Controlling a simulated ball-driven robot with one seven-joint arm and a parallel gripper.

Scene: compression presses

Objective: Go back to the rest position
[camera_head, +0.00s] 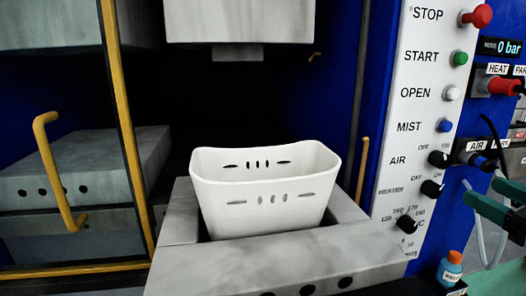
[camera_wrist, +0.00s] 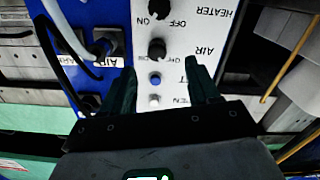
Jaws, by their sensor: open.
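My gripper (camera_head: 482,190) is at the right edge of the head view, to the right of the white control panel (camera_head: 408,130). Only its dark green fingers show there. In the wrist view my gripper (camera_wrist: 161,68) is open, with its two fingers apart and nothing between them. The panel (camera_wrist: 188,20) shows upside down beyond the fingertips, with black knobs and a blue and a white button between the fingers. I cannot tell the exact gap to the panel.
A white basket (camera_head: 262,200) sits in the grey press mould (camera_head: 185,225), below the raised upper block (camera_head: 240,22). A glazed door with a yellow frame (camera_head: 128,130) stands at left. A small blue bottle with an orange cap (camera_head: 450,270) is below the panel. Hoses and plugs lie near my gripper.

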